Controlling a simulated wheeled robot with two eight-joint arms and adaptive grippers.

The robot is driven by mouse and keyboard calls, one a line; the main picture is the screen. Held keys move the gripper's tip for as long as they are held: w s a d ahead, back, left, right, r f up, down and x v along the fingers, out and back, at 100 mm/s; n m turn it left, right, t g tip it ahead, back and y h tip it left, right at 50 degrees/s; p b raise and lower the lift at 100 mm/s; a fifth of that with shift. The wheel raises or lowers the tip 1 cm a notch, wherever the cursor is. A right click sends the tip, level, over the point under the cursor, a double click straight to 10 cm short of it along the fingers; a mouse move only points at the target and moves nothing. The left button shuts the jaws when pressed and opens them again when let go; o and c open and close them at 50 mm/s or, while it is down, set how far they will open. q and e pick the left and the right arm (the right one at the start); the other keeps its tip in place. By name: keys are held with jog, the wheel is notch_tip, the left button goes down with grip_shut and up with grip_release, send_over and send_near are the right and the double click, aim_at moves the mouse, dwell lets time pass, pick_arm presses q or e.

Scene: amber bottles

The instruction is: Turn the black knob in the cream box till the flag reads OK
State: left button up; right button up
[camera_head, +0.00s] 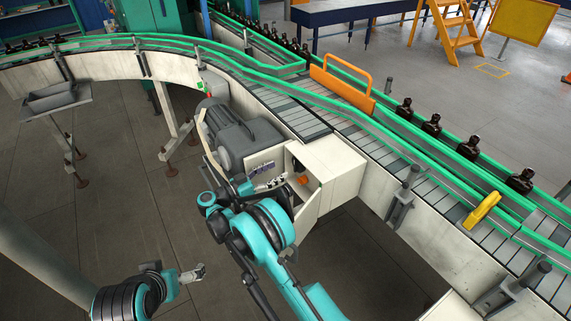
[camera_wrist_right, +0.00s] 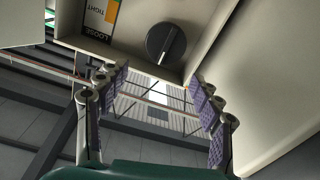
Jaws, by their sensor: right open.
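The cream box (camera_head: 338,163) hangs on the near side of the conveyor with its door open. In the right wrist view the black knob (camera_wrist_right: 166,44) is inside the box (camera_wrist_right: 213,22), a round dial with a pale line. Left of it is a label (camera_wrist_right: 99,18) with green and orange areas and the words LOOSE and TIGHT; I cannot read OK there. My right gripper (camera_head: 270,177) is at the box's opening. Its purple-padded fingers (camera_wrist_right: 158,84) are open and apart from the knob. My left gripper (camera_head: 192,273) is low at the left, away from the box; its jaws are too small to judge.
A grey motor (camera_head: 235,138) sits just left of the box. The green-railed conveyor (camera_head: 345,118) runs behind, with amber bottles (camera_head: 432,125) along its far lane. An orange gate handle (camera_head: 342,85) and a yellow piece (camera_head: 482,210) stand on the rails. Open floor lies at the left.

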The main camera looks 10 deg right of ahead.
aim_at(300, 164)
jog(key=w+d+f+b, duration=0.1)
jog(key=w+d+f, duration=0.1)
jog(key=d, duration=0.5)
jog(key=shift+w+g+b, duration=0.3)
jog(key=shift+w+b, duration=0.1)
jog(key=shift+w, duration=0.05)
pick_arm(q)
jog(key=shift+w+a+f, duration=0.1)
jog(key=shift+w+f, duration=0.15)
jog(key=shift+f, duration=0.3)
jog(key=shift+w+a+f, duration=0.1)
jog(key=shift+w+f, duration=0.1)
jog(key=shift+f, duration=0.3)
pick_arm(e)
jog(key=shift+a, duration=0.1)
jog(key=c, duration=0.9)
